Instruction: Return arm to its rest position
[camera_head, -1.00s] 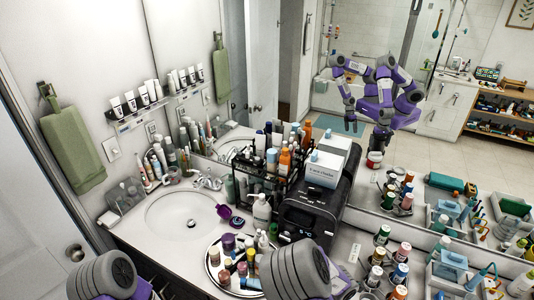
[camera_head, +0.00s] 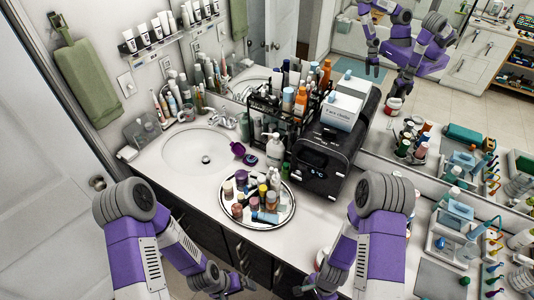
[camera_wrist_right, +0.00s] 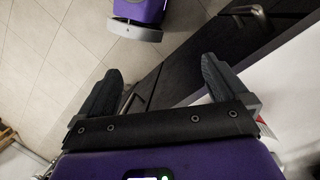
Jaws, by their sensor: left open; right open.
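My left arm (camera_head: 130,240) bends down from its raised elbow at the lower left. My left gripper (camera_head: 243,284) hangs low in front of the dark cabinet, apart from the counter, and looks empty. My right arm (camera_head: 376,245) bends down at the lower right, in front of the counter. The right gripper is hard to make out in the head view. In the right wrist view my right gripper (camera_wrist_right: 162,85) has its two dark fingers spread wide with nothing between them. Dark cabinet fronts (camera_wrist_right: 175,75) and floor tiles lie beyond the fingers.
The white counter (camera_head: 320,222) holds a sink (camera_head: 200,148), a round tray (camera_head: 285,213) of small bottles, a black rack (camera_head: 262,100) and a black box-shaped appliance (camera_head: 318,172). More bottles and organizers stand at right. A white door (camera_head: 45,200) is at left.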

